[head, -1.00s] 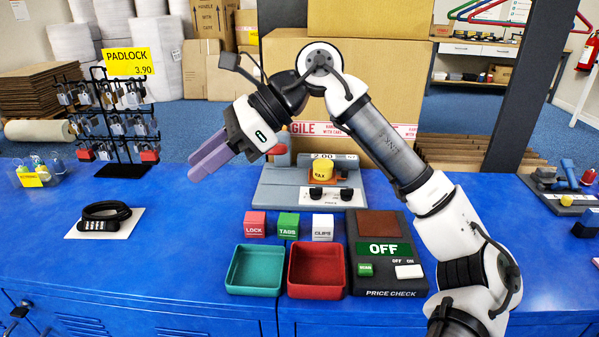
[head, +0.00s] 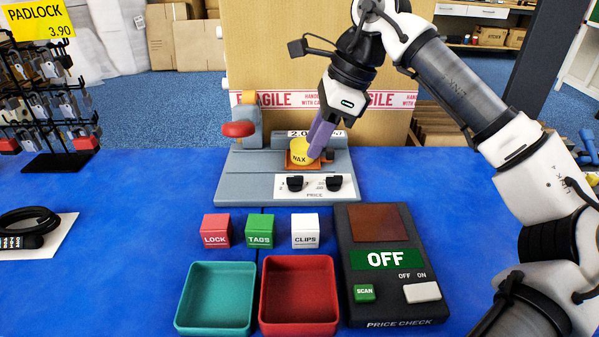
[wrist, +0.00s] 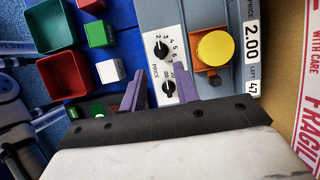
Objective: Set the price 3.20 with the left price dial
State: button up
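The grey price machine (head: 232,185) stands on the blue counter. Its left price dial (head: 295,183) and right price dial (head: 334,181) are black knobs on a white panel. In the wrist view the left dial (wrist: 160,48) lies just beyond my fingertips, with numbers around it, and the right dial (wrist: 168,88) shows between the fingers. The price display (wrist: 252,42) reads 2.00; my fingers partly cover it in the head view. My gripper (wrist: 159,68) is open and empty.
A red-knobbed lever (head: 239,129) rises at the machine's left. In front are red, green and white blocks (head: 260,230), a teal tray (head: 180,310), a red tray (head: 335,300) and the price checker (head: 348,225) reading OFF. A padlock rack (head: 60,160) stands left.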

aim_at(296, 176)
jog(key=b+x, duration=0.1)
jog(key=x, duration=0.6)
jog(key=shift+a+f, duration=0.25)
jog(key=shift+f, duration=0.05)
jog(key=shift+c, duration=0.4)
grip_shut()
